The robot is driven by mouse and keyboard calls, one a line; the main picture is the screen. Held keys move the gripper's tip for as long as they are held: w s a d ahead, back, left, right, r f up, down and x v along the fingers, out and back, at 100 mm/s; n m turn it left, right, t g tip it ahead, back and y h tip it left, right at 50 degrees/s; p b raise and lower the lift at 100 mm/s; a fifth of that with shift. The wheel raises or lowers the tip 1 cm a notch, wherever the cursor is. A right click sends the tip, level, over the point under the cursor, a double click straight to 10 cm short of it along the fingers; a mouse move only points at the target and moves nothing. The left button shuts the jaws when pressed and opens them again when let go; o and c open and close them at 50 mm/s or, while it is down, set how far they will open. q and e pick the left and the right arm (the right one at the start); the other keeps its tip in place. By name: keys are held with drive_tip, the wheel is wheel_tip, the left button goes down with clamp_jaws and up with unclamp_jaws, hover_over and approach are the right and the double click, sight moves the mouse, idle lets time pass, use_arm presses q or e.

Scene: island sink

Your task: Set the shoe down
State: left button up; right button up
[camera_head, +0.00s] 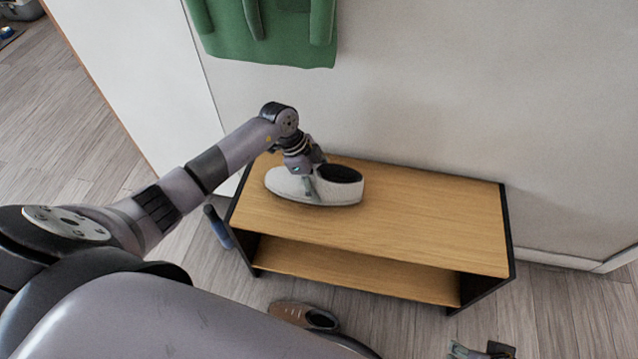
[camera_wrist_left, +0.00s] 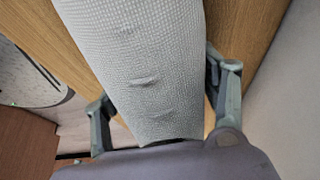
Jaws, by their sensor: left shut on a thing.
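The light grey shoe (camera_head: 290,186) with a dark opening is over the left part of a wooden bench top (camera_head: 425,215). It lies roughly level, at or just above the wood; I cannot tell whether its sole touches. My left gripper (camera_head: 318,184) is shut on the shoe from above. In the left wrist view the shoe's knit upper (camera_wrist_left: 150,65) fills the space between the fingers of my left gripper (camera_wrist_left: 160,95). My right gripper (camera_head: 480,351) shows only partly at the bottom edge, its fingertips apart and empty.
The bench top right of the shoe is clear. A lower shelf (camera_head: 350,273) sits beneath. A brown shoe (camera_head: 303,315) lies on the floor in front. A blue item (camera_head: 217,228) is by the bench's left side. Green cloth (camera_head: 265,35) hangs on the wall behind.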

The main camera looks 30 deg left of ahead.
use_arm(q)
drive_tip(key=o, duration=1.4)
use_arm(e)
drive_tip(key=shift+r, duration=0.15)
use_arm(q)
drive_tip(key=shift+a+r, duration=0.15)
drive_tip(key=shift+r, duration=0.2)
drive_tip(key=p+v, duration=0.3)
drive_tip(key=v, duration=0.8)
drive_tip(key=shift+a, duration=0.1)
use_arm(e)
drive_tip(key=s+x, duration=0.2)
drive_tip(key=x, duration=0.8)
drive_tip(key=shift+f, duration=0.4)
drive_tip(key=shift+w+a, duration=0.1)
